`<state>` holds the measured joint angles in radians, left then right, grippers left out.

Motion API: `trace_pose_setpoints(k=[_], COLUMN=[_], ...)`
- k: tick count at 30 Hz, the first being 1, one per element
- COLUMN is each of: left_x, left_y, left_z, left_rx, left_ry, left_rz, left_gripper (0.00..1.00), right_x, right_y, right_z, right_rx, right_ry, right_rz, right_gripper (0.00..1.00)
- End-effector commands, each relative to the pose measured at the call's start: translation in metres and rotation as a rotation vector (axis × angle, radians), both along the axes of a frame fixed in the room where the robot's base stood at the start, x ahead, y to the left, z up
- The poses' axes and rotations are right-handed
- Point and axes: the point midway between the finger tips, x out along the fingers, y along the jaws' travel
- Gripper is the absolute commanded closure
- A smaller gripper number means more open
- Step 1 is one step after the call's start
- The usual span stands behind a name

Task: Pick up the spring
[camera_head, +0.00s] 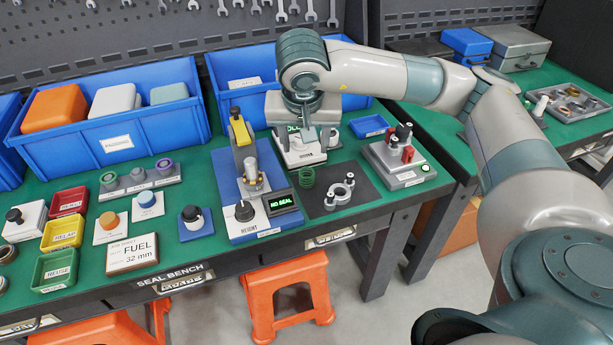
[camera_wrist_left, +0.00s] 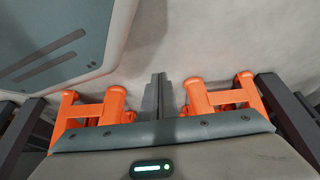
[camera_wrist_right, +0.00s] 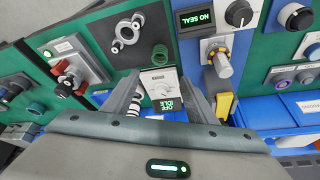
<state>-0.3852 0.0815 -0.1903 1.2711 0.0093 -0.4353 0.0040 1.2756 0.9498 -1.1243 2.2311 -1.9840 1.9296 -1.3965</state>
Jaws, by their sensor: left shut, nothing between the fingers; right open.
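The spring (camera_head: 306,176) is a small green coil standing upright on the dark mat beside the metal bracket in the head view. It also shows in the right wrist view (camera_wrist_right: 160,54), beyond my fingertips and free of them. My right gripper (camera_head: 310,142) is open, pointing down over the white tester behind the spring. Its spread fingers also show in the right wrist view (camera_wrist_right: 163,90), with the white tester between and below them. My left gripper (camera_wrist_left: 158,85) is shut and empty in the left wrist view, away from the bench top.
The metal bracket (camera_head: 340,192) lies right of the spring. The blue height gauge (camera_head: 228,190) stands close on the left, the grey fixture with red parts (camera_head: 398,168) on the right. A blue bin (camera_head: 245,85) stands behind. Orange stools (camera_head: 285,290) are below the bench.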

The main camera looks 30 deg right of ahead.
Motion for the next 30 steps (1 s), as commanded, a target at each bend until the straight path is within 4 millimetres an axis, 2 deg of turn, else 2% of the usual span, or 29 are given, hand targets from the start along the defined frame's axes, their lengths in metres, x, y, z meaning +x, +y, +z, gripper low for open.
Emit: trace_pose_setpoints(k=[3, 16, 21, 30], left_x=[0.009, 0.017, 0.017, 0.017], left_y=[-0.006, -0.020, -0.022, -0.021], left_z=[0.004, 0.016, 0.016, 0.016], left_rx=[-0.009, -0.038, -0.042, -0.042], left_ry=[-0.034, -0.122, -0.135, -0.135], left_rz=[-0.006, -0.016, -0.017, -0.017], left_gripper=[1.00, 1.00, 1.00, 1.00], right_x=[0.005, 0.027, 0.031, 0.031], right_y=[-0.005, -0.021, -0.023, -0.023], right_z=[-0.018, -0.084, -0.093, -0.094], right_rx=[0.000, 0.001, 0.001, 0.001], right_ry=[0.006, 0.003, 0.000, 0.000], right_rz=[-0.002, -0.002, 0.000, 0.000], right_gripper=[0.48, 0.48, 0.48, 0.48])
